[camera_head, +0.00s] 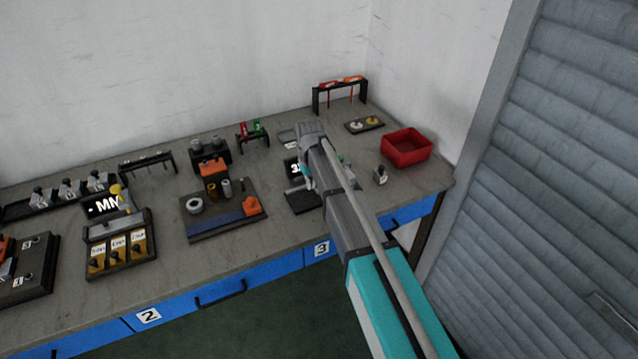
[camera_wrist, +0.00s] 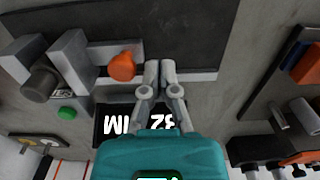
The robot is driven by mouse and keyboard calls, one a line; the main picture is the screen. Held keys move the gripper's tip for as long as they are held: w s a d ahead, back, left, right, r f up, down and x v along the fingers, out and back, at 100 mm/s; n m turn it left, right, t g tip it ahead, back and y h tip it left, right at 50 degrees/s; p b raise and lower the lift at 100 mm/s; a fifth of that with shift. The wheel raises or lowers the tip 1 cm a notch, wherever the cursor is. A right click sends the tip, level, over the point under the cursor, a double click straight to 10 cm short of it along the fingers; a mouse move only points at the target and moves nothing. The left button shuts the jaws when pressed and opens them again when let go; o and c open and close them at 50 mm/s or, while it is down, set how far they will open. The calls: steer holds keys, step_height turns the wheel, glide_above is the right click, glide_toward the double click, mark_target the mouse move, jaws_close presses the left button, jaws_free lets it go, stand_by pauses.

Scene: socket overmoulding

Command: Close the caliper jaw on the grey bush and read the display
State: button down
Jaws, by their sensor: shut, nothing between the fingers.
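The caliper's upright grey jaw blocks (camera_wrist: 72,62) stand at the left of the wrist view. The dark grey bush (camera_wrist: 38,84) sits between them; I cannot tell whether both touch it. An orange knob (camera_wrist: 122,66) is on the near side of the jaw block. My gripper (camera_wrist: 159,68) is shut and empty, with its fingertips just right of the knob over the pale rail. The display (camera_wrist: 115,122) shows upside-down white digits and MM, its middle hidden by my fingers. A green button (camera_wrist: 67,113) is beside it. In the head view my arm hides most of the caliper base (camera_head: 302,203).
A red bin (camera_head: 407,149) and a small grey part (camera_head: 380,175) lie to the right. A tray with two discs (camera_head: 364,125) and a rack (camera_head: 340,88) stand behind. A board (camera_head: 212,228) with bushes and an orange block is to the left.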

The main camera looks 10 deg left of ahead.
step_height(320, 180, up, 6)
steer(key=p, duration=0.5)
steer(key=shift+p, duration=0.35)
stand_by(0.5)
steer(key=s+d+m, duration=0.3)
steer(key=s+d, duration=0.7)
steer(key=d, duration=0.5)
steer(key=s+d+m, duration=0.3)
steer(key=s+d, duration=0.7)
steer(key=d, duration=0.6)
steer(key=shift+s+m, duration=0.15)
steer(key=shift+m, duration=0.25)
